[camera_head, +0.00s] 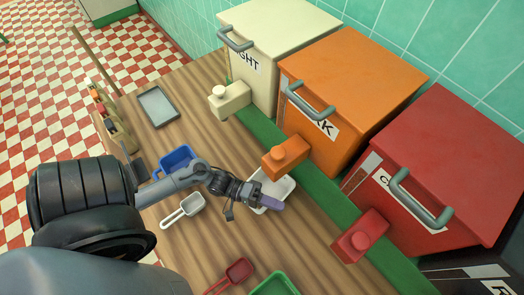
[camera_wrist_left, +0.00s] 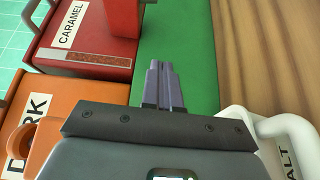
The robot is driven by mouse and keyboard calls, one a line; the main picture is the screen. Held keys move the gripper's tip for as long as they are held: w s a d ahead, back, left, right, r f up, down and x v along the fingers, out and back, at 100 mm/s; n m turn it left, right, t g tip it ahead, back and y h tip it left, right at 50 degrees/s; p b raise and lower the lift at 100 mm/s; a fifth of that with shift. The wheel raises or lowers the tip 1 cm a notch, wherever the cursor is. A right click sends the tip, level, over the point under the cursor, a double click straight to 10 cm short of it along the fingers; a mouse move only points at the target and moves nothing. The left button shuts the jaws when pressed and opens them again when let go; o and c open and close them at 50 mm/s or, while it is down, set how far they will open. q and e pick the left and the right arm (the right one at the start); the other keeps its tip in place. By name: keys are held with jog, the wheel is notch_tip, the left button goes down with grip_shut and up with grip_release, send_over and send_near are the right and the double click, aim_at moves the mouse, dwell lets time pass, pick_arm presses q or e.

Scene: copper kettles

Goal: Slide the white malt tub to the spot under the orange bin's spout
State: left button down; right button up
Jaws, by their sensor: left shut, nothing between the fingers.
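The white malt tub (camera_head: 288,186) stands on the wooden counter just in front of the orange bin's spout (camera_head: 287,156), partly hidden by my left gripper. In the left wrist view the tub (camera_wrist_left: 298,132) is at the lower right, cut off by the frame, with a handle and "ALT" lettering showing. The orange bin (camera_head: 350,88) bears a label ending in K. My left gripper (camera_head: 274,204) is shut and empty, its purple fingers over the tub's near side in the head view; contact cannot be told. My right gripper is not in view.
A cream bin (camera_head: 275,40) and a red bin (camera_head: 440,170) flank the orange one, behind a green strip (camera_head: 316,186). A blue tub (camera_head: 174,158), white scoop (camera_head: 186,208), red scoop (camera_head: 236,272), green tub (camera_head: 275,286) and grey tray (camera_head: 158,106) are on the counter.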

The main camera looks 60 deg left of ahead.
pick_arm(q)
jog(key=w+a+b, duration=0.2)
jog(key=a+b, duration=0.2)
jog(key=a, duration=1.7)
notch_tip(320, 180, down, 10)
jog(key=b, duration=0.4)
jog(key=shift+d+f, duration=0.15)
jog(key=shift+d+r, duration=0.2)
jog(key=shift+d, duration=0.4)
jog(key=shift+p, duration=0.3)
